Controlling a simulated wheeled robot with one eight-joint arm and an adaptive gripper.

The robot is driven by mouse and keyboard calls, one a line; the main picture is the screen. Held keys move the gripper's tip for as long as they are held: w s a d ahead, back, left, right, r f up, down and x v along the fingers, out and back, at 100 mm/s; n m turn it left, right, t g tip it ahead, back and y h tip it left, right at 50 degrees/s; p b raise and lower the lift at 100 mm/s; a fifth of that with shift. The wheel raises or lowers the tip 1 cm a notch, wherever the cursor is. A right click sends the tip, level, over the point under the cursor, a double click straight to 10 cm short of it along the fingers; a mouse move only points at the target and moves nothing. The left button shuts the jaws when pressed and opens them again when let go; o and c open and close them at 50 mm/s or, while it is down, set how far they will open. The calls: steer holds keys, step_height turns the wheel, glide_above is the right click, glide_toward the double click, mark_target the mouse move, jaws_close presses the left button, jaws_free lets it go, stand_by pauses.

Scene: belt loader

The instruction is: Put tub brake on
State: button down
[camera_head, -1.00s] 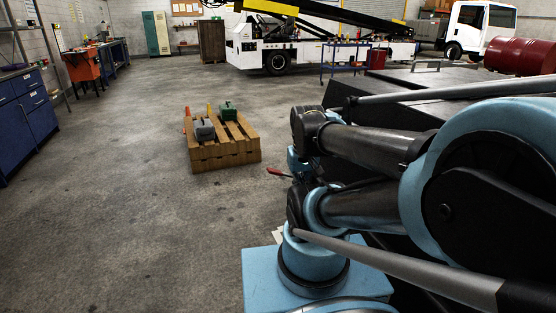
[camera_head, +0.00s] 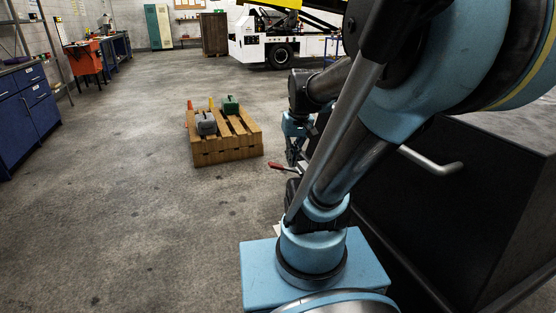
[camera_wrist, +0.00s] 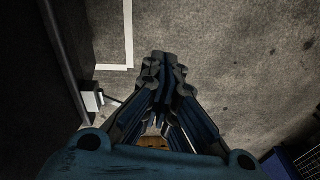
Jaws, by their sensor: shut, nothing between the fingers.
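The tub (camera_head: 470,190) is a large black box with a grey handle bar at the right of the head view. A dark wall, probably the tub's side, runs down the left of the wrist view (camera_wrist: 60,60). A red-handled lever (camera_head: 282,166) sticks out left beside my arm; I cannot tell if it is the brake. In the wrist view a small pale block with a thin rod (camera_wrist: 92,100) sits against the dark wall. My gripper (camera_wrist: 166,62) is shut and empty over the floor, right of that block. In the head view my arm partly hides it.
A wooden pallet (camera_head: 228,155) with several small objects stands at centre left. Blue cabinets (camera_head: 25,115) line the left wall. A white belt loader (camera_head: 285,50) stands at the back. A blue mesh-sided thing (camera_wrist: 280,165) shows at the wrist view's lower right.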

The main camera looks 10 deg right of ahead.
steer(key=w+r+y, duration=0.1)
steer(key=w+r, duration=0.2)
steer(key=w, duration=0.5)
steer(key=n+g+y, duration=0.1)
steer(key=g+y, duration=0.1)
glide_above(285, 168)
steer(key=s, duration=0.4)
step_height(285, 168, down, 3)
steer(key=w+d+f+y, duration=0.1)
steer(key=w+d+f, duration=0.2)
steer(key=w, duration=0.4)
steer(key=shift+w+d+f+n, duration=0.35)
steer(key=shift+f+n, duration=0.05)
steer(key=shift+f, duration=0.35)
steer(key=shift+f, duration=0.1)
steer(key=x, duration=1.4)
steer(key=shift+s+a, duration=0.15)
steer(key=shift+a, duration=0.05)
steer(key=shift+a, duration=0.1)
